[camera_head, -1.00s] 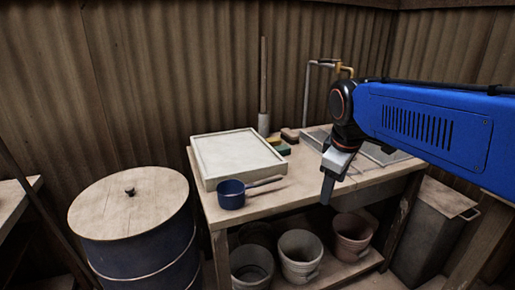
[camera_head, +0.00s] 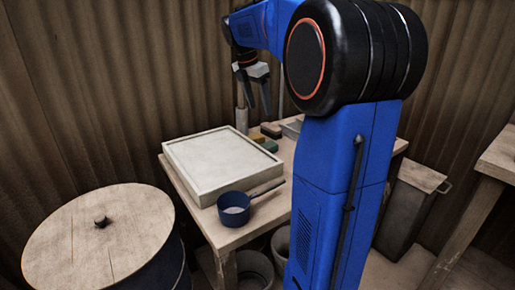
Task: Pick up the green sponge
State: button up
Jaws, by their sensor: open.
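The green sponge (camera_head: 270,146) lies on the wooden table, just right of the white tray's far right corner. It is small in view, at the front of a little group of blocks. My gripper (camera_head: 259,110) is open and empty, with its fingers pointing down. In the picture it is above the sponge and slightly to its left, apart from it. How far it is from the sponge in depth is hard to tell.
A yellowish sponge (camera_head: 257,137) and a brown block (camera_head: 271,130) lie close behind the green one. A white tray (camera_head: 190,188) and a blue ladle (camera_head: 233,198) are nearer. An upright handle (camera_head: 241,121) stands behind. My arm hides the table's right part.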

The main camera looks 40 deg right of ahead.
send_over(268, 144)
jog(key=a, duration=0.2)
jog(key=f, duration=1.1)
jog(key=shift+s+d+f, duration=0.15)
jog(key=shift+s+f, duration=0.05)
jog(key=shift+s, duration=0.1)
jog(key=shift+a+x, duration=0.2)
jog(key=shift+x, duration=2.4)
jog(key=shift+w, duration=0.15)
jog(key=c, duration=1.1)
jog(key=shift+r, duration=0.1)
notch_tip(268, 144, up, 10)
jog(key=shift+f, duration=0.1)
